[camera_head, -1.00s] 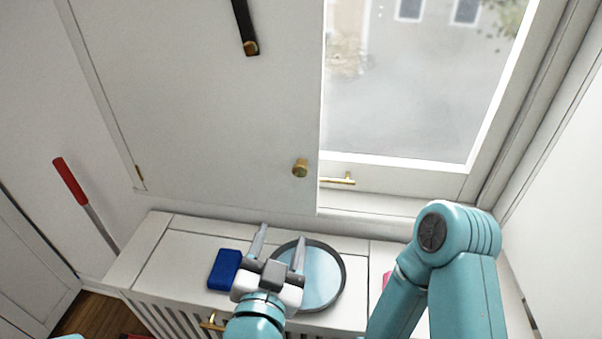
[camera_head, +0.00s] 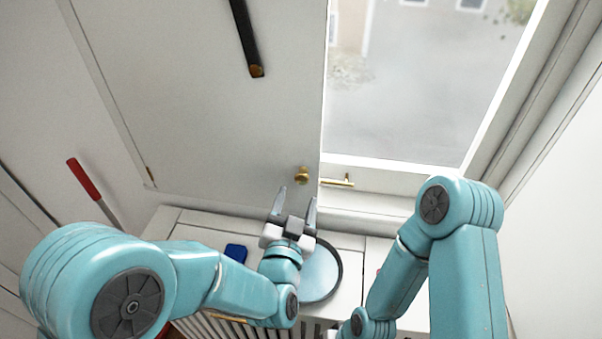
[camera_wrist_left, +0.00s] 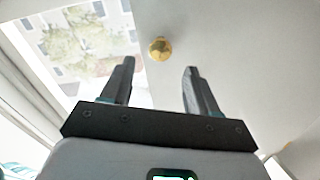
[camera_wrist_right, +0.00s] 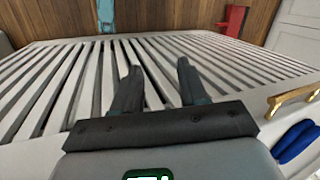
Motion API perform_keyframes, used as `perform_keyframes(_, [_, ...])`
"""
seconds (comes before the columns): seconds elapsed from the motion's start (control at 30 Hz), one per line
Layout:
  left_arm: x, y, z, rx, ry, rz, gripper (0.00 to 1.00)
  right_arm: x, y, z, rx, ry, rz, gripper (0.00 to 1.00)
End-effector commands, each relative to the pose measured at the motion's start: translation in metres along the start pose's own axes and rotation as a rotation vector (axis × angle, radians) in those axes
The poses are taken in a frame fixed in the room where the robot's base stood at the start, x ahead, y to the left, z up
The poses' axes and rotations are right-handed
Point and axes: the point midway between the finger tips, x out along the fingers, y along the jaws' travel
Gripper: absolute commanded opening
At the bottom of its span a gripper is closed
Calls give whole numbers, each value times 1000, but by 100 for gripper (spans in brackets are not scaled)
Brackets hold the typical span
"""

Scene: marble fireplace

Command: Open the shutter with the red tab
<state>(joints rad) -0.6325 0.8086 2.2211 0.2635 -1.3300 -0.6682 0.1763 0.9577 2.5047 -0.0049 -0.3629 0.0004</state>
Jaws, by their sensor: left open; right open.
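A white shutter panel (camera_head: 210,110) covers the left part of the window and looks closed. It has a brass knob (camera_head: 302,175) near its lower right corner. I see no red tab on the part in view. My left gripper (camera_head: 294,194) is open and empty just below the knob. In the left wrist view the knob (camera_wrist_left: 160,48) shows beyond and between the open fingers (camera_wrist_left: 159,68), not touching them. My right gripper (camera_wrist_right: 160,68) is open and empty above a slatted white surface (camera_wrist_right: 60,95) in the right wrist view; it is out of frame in the head view.
A black strip (camera_head: 246,38) with a brass end is on the shutter. A brass handle (camera_head: 337,182) sits on the window frame. A round tray (camera_head: 325,280) and a blue object (camera_head: 236,252) lie on the sill below. A red-handled rod (camera_head: 84,179) leans at the left.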

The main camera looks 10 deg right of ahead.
Motion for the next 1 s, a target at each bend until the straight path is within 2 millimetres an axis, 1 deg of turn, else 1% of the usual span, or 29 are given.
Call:
perform_keyframes(0.03, [12,-2,-2,0,0,-2,60,-6,-2,0,0,0,0,43])
perform_keyframes(0.1, [26,-1,-2,-1,0,-2,60,-9,-3,0,0,0,0,43])
perform_keyframes(0.2, [43,-1,-2,-1,0,-1,60,-12,-5,0,0,0,0,43])
perform_keyframes(0.3, [54,0,-1,0,0,0,60,-14,-5,0,0,0,0,43])
perform_keyframes(0.43, [60,0,0,0,0,1,60,-15,-6,0,0,0,0,43])
perform_keyframes(0.67, [61,0,0,0,0,1,60,-15,-6,0,0,0,0,43])
perform_keyframes(0.7, [61,0,0,0,0,1,57,-15,-6,0,0,0,0,43])
perform_keyframes(0.77, [61,0,0,0,0,1,37,-15,-6,0,0,0,0,43])
perform_keyframes(0.8, [61,0,0,0,0,1,24,-15,-6,0,0,0,0,43])
perform_keyframes(0.87, [61,0,0,0,0,1,5,-15,-6,0,0,0,0,43])
perform_keyframes(0.9, [61,0,0,0,0,1,0,-15,-6,0,0,0,0,43])
perform_keyframes(1.0, [61,0,0,0,-1,1,0,-15,-6,0,0,0,0,43])
